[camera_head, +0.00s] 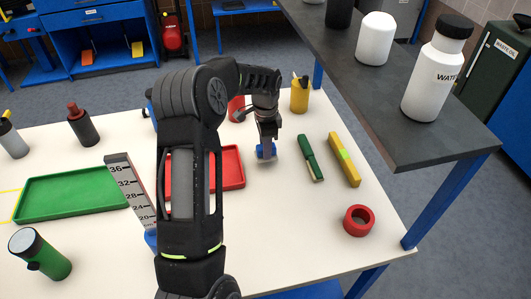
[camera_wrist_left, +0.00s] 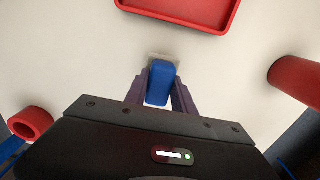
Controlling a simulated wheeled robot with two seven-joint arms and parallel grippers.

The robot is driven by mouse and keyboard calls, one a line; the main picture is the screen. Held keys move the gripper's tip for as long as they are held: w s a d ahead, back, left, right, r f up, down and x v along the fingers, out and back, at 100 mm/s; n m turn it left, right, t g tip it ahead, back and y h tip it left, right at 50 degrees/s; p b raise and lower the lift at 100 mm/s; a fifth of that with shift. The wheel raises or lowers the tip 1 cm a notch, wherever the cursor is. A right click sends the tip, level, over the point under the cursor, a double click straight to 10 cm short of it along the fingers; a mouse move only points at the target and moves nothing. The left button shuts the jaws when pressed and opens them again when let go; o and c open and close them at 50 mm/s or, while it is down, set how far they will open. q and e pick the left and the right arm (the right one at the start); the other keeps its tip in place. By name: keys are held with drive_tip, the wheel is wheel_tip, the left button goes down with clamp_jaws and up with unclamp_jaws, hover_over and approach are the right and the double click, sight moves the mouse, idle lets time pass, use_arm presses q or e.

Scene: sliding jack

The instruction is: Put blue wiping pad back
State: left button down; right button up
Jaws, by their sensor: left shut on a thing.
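The blue wiping pad (camera_wrist_left: 161,80) sits between the two fingers of my left gripper (camera_wrist_left: 160,98), which is shut on it. In the head view the left gripper (camera_head: 266,146) points down near the middle of the white table, and the blue pad (camera_head: 272,153) shows low around its fingertips. A light grey square patch shows under the pad in the wrist view. From these views I cannot tell whether the pad touches the table. My right gripper is in neither view.
A red tray (camera_head: 233,182) lies left of the gripper, partly behind my arm. A green-and-white tool (camera_head: 311,158), a yellow bar (camera_head: 343,160) and a red ring (camera_head: 358,221) lie right. A yellow bottle (camera_head: 299,97) stands behind. A green tray (camera_head: 70,194) lies far left.

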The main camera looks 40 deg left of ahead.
use_arm(q)
drive_tip(key=shift+f, duration=1.45)
drive_tip(key=shift+f, duration=0.2)
drive_tip(key=c, duration=1.1)
unclamp_jaws()
drive_tip(key=shift+o, duration=0.2)
drive_tip(key=shift+r, duration=0.1)
wheel_tip(320, 180, up, 12)
drive_tip(key=shift+r+b, duration=0.1)
drive_tip(key=shift+b, duration=0.4)
